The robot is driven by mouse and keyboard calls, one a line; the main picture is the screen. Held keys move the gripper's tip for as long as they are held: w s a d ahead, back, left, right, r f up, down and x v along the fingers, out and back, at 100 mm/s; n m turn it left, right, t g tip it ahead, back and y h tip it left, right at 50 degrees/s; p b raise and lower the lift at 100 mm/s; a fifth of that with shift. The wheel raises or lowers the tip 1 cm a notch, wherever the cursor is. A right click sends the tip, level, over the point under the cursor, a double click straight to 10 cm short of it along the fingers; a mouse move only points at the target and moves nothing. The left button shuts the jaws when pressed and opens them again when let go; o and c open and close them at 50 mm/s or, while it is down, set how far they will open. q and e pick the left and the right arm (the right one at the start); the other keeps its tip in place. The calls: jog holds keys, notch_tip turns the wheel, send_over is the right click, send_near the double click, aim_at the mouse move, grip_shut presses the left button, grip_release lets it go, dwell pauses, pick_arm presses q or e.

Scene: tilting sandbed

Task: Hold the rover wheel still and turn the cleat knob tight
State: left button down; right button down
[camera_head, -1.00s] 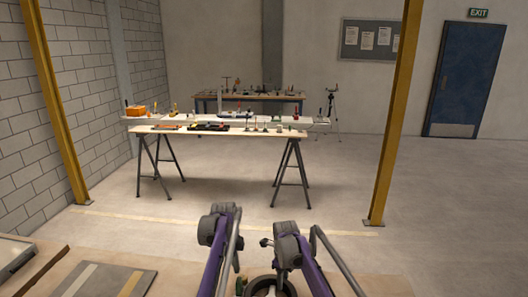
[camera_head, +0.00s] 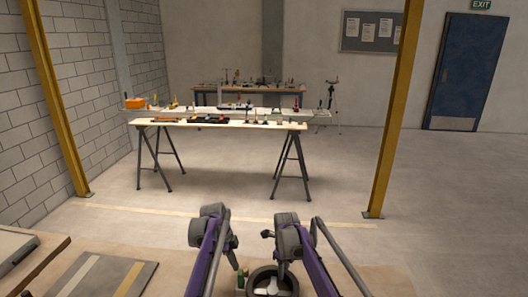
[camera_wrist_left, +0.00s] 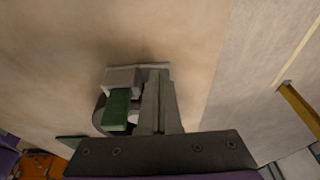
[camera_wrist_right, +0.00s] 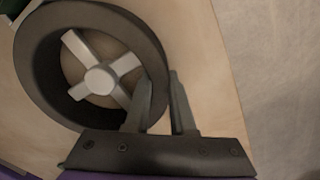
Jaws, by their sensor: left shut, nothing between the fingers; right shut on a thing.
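The rover wheel (camera_wrist_right: 145,45), a dark ring with a pale cross-shaped hub (camera_wrist_right: 98,78), lies on the tan tabletop in the right wrist view. It also shows at the bottom of the head view (camera_head: 293,287). My right gripper (camera_wrist_right: 160,80) is shut on the wheel's rim, one finger inside and one outside. A green block (camera_wrist_left: 117,108) with a pale grey block (camera_wrist_left: 121,78) stands beside my left gripper (camera_wrist_left: 155,85), which is shut and empty. Whether they touch is unclear. The green part also shows left of the wheel in the head view (camera_head: 241,281). I cannot make out the cleat knob for certain.
A dark striped mat (camera_head: 95,275) lies on the table at the left. A trestle bench (camera_head: 225,124) with several small items stands farther off, between two yellow posts. The tabletop right of the wheel looks clear.

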pick_arm(q)
jog(key=shift+w+d, duration=0.1)
jog(key=shift+d, duration=0.3)
dwell(0.8)
jog(key=shift+a, duration=0.15)
jog(key=shift+a, duration=0.25)
jog(key=d+v, duration=0.1)
jog(key=v, duration=0.4)
jog(key=shift+r, duration=0.55)
jog(key=shift+d, duration=0.1)
jog(key=shift+s+d+f+y, duration=0.1)
jog(key=shift+s+f+y, duration=0.3)
jog(key=shift+f, duration=0.6)
jog(key=shift+s+d+f+y, duration=0.1)
jog(key=shift+s+f+y, duration=0.2)
jog(key=shift+f+y, duration=0.5)
jog(key=shift+s+d+f+y, duration=0.1)
jog(key=shift+s+f+y, duration=0.2)
jog(key=shift+f, duration=0.9)
